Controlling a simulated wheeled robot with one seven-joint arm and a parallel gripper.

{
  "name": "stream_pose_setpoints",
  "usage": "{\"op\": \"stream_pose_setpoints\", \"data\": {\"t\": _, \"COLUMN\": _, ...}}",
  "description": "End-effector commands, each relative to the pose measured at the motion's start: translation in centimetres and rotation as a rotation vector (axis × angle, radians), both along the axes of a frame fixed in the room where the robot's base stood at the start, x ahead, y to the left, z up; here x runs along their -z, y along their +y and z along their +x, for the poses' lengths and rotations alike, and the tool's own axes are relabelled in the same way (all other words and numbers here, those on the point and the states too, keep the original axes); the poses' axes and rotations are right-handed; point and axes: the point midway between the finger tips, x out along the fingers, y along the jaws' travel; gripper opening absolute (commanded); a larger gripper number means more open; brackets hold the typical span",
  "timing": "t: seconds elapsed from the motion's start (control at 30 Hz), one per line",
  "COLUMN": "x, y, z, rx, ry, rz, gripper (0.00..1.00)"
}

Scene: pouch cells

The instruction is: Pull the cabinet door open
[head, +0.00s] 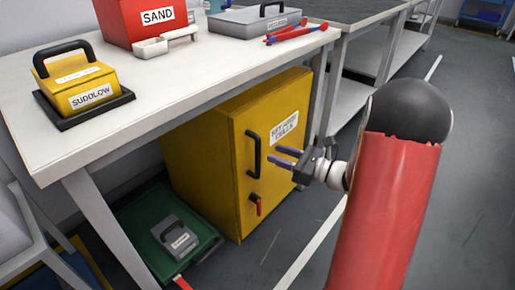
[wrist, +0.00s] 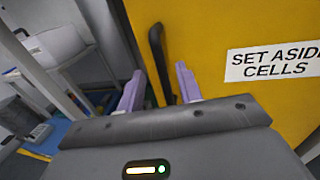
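A yellow cabinet (head: 213,150) stands on the floor under the white bench. Its door (head: 273,145) carries a label reading "SET ASIDE CELLS" and looks shut. A black upright bar handle (head: 253,153) is on the door's left side, with a red-tipped lever (head: 256,204) below it. My gripper (head: 283,157) is in front of the door, to the right of the handle in the head view, its purple fingers apart and empty. In the wrist view the handle (wrist: 160,62) shows ahead between the open fingers (wrist: 160,87), beyond their tips. I see no contact.
The white bench (head: 150,100) has a leg (head: 110,225) left of the cabinet. On it are a yellow SUDDLOW box (head: 82,92), a red SAND box (head: 135,20) and a grey case (head: 255,20). A green tray (head: 150,230) lies left of the cabinet. Floor before the door is clear.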

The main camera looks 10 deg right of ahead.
Motion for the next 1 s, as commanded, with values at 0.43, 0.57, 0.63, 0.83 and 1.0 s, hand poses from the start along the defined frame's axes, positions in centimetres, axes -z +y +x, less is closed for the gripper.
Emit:
{"op": "stream_pose_setpoints", "data": {"t": 0.43, "x": 0.0, "y": 4.9, "z": 4.3, "rx": -0.005, "ry": -0.001, "rz": -0.004, "gripper": 0.35}}
{"op": "stream_pose_setpoints", "data": {"t": 0.57, "x": 0.0, "y": 5.4, "z": 4.8, "rx": -0.005, "ry": 0.0, "rz": -0.003, "gripper": 0.35}}
{"op": "stream_pose_setpoints", "data": {"t": 0.63, "x": -0.1, "y": 5.5, "z": 4.9, "rx": -0.005, "ry": -0.001, "rz": -0.004, "gripper": 0.35}}
{"op": "stream_pose_setpoints", "data": {"t": 0.83, "x": -0.1, "y": 5.5, "z": 4.9, "rx": -0.004, "ry": -0.001, "rz": -0.004, "gripper": 0.34}}
{"op": "stream_pose_setpoints", "data": {"t": 1.0, "x": -0.1, "y": 5.5, "z": 4.9, "rx": -0.004, "ry": -0.001, "rz": -0.004, "gripper": 0.12}}
